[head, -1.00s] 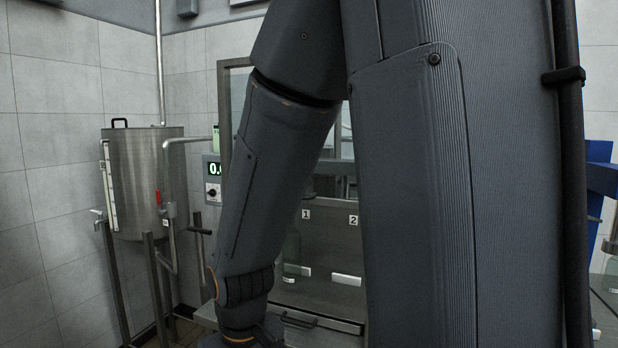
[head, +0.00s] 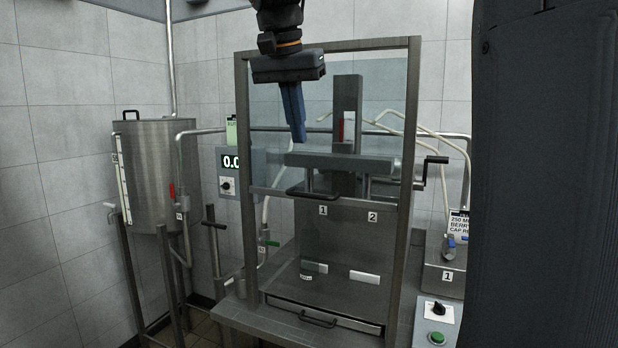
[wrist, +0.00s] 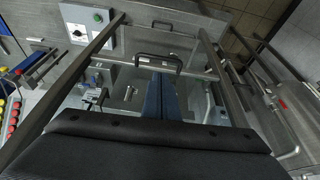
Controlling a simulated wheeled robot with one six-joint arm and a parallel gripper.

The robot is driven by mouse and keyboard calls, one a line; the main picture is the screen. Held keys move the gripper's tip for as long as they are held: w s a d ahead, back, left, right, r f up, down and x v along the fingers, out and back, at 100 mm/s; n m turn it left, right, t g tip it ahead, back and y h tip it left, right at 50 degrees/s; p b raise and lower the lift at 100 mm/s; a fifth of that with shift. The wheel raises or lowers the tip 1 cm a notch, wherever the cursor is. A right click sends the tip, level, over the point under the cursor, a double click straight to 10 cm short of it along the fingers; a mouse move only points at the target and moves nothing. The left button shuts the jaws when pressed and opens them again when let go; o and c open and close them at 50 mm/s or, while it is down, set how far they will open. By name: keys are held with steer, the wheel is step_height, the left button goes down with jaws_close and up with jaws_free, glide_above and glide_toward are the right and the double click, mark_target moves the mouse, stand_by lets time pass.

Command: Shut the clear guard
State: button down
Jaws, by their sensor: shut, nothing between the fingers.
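The clear guard (head: 275,120) is a transparent panel in a grey upright frame. It covers the upper part of the frame, with its bottom rail and dark handle (head: 308,193) about mid-height; the space below is open. In the wrist view the guard's handle (wrist: 158,59) shows just beyond the fingertips. My gripper (head: 300,138) hangs with its blue fingers pointing down, shut and empty, above the handle and apart from it in the head view. It also shows in the wrist view (wrist: 162,78). Whether the fingers touch the panel cannot be told.
A crank handle (head: 436,160) sticks out right of the frame. A drawer handle (head: 318,319) is low at the front. A steel tank (head: 152,165) stands left, and a control box with a green button (head: 437,338) is at lower right.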

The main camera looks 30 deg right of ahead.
steer(key=shift+s+p+x, duration=0.15)
steer(key=shift+p+x, duration=1)
steer(key=shift+x, duration=2)
steer(key=shift+s+p+x, duration=0.15)
steer(key=shift+p+x, duration=0.95)
steer(key=shift+x, duration=2.1)
steer(key=shift+d, duration=0.15)
steer(key=shift+f, duration=0.1)
step_height(320, 180, down, 34)
steer(key=b, duration=2)
steer(key=shift+b, duration=0.4)
steer(key=shift+s, duration=0.1)
